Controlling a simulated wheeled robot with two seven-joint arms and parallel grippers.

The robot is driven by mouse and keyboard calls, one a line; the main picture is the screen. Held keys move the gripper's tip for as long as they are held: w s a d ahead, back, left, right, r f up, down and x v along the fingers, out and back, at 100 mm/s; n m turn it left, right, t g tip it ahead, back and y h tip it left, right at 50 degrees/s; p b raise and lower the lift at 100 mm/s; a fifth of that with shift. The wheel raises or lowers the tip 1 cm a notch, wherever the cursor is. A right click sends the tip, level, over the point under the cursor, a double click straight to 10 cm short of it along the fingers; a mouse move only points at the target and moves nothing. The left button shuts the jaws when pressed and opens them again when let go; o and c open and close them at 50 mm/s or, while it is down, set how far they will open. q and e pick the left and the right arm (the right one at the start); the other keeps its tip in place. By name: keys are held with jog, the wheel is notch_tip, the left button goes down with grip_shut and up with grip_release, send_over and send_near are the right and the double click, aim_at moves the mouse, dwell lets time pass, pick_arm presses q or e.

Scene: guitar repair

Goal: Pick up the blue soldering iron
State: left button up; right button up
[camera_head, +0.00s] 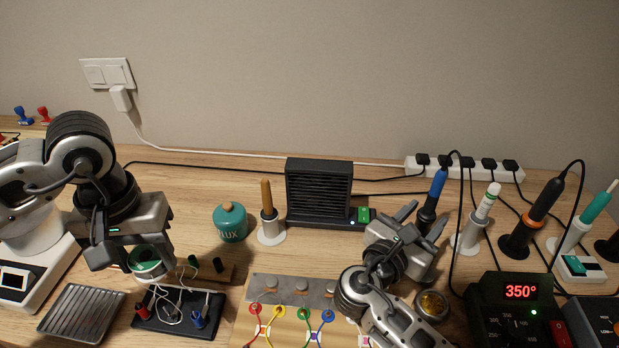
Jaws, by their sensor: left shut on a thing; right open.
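The blue soldering iron (438,187) stands upright, tilted slightly right, in a dark holder right of the black fan box. Its dark lower part shows between the fingers of my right gripper (423,217). That gripper is open, with a finger on either side in the picture; I cannot tell whether they touch the iron. The iron's base is hidden behind the gripper. My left gripper (145,255), at the left, is shut on a green spool (151,264) above the small black board with clips.
Black cables hang from the power strip (463,169). A soldering station (517,308), flux jar (230,223) and brown-handled tool (267,200) stand nearby.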

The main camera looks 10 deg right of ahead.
aim_at(429, 205)
jog(key=x, duration=0.6)
jog(key=shift+w+r, duration=0.2)
jog(key=shift+w, duration=0.3)
grip_shut()
